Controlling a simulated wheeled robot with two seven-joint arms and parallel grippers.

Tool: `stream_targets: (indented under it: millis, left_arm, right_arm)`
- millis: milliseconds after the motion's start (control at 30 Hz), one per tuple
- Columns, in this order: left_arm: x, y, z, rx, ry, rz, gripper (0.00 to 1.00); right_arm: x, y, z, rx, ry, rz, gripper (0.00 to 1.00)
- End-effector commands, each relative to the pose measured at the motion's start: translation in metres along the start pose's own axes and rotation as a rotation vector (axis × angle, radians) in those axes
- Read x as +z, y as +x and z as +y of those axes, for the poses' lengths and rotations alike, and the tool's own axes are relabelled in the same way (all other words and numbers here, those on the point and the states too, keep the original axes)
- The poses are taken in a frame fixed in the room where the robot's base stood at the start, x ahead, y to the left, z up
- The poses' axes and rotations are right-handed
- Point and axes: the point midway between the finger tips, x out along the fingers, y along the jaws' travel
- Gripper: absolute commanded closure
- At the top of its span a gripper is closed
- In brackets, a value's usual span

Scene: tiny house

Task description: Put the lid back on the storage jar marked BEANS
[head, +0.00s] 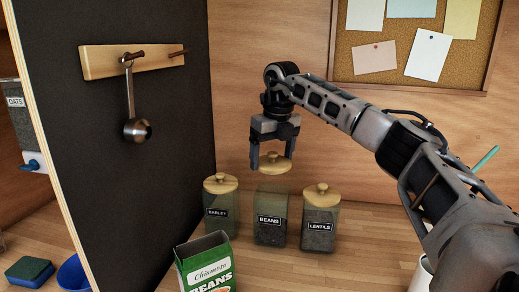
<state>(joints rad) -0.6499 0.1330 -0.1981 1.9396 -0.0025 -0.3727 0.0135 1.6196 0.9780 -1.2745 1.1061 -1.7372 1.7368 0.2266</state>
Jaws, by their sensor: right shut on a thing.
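The jar marked BEANS (270,219) stands on the wooden counter between two other jars. Its top has no lid on it, and dark contents show through its lower part. My right gripper (272,157) points down above this jar. It is shut on a round wooden lid (274,165), which it holds level a little above the jar's open top. The lid looks roughly over the jar; exact alignment cannot be told from this view. My left gripper is not in view.
The BARLEY jar (220,208) is close on the left, the LENTILS jar (320,221) on the right, both lidded. An open green BEANS box (207,265) stands in front. A dark partition (120,190) with a hanging ladle (135,128) rises at left.

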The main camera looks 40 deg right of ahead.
Motion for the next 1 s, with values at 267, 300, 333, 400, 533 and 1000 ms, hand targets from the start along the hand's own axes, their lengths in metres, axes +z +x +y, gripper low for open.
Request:
stream_targets:
  millis: [267,300,333,400,533,1000]
  left_arm:
    - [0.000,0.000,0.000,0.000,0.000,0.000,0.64]
    - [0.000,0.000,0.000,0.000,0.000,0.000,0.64]
    - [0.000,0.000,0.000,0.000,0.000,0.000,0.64]
    - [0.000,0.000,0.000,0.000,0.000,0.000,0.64]
    - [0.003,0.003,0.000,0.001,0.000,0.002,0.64]
    - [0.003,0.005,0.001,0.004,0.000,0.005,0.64]
  right_arm:
    - [-0.004,0.023,0.000,-0.001,0.000,0.002,0.39]
    - [-0.005,0.026,-0.001,-0.001,0.000,0.003,0.39]
    - [-0.005,0.029,-0.001,-0.001,0.000,0.003,0.39]
    - [-0.006,0.037,-0.001,-0.001,0.000,0.003,0.39]
    - [-0.008,0.050,0.000,0.000,0.000,0.001,0.39]
    - [-0.009,0.061,0.000,0.000,0.000,0.000,0.39]
